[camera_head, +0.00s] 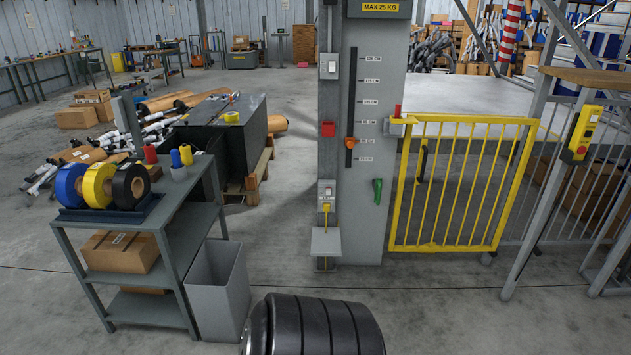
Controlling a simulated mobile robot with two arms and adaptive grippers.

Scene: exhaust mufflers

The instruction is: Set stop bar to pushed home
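No part is plainly marked as the stop bar, and I cannot tell which one it is. A grey column (376,215) stands in the middle of the head view. It bears a small red block (328,129), an orange knob (350,143) low in a dark vertical slot beside a height scale, and a green handle (377,191). A yellow barred gate (447,247) stands across the opening right of the column, with a red-topped latch (397,113) at its upper left corner. A yellow control box (583,134) sits on a post at the right. Neither gripper shows.
A grey cart (185,235) with tape rolls stands at the left, a grey bin (219,287) beside it. A dark ribbed rounded shape at the bottom centre may be mine. A small grey shelf (326,241) juts from the column. The floor before the gate is clear.

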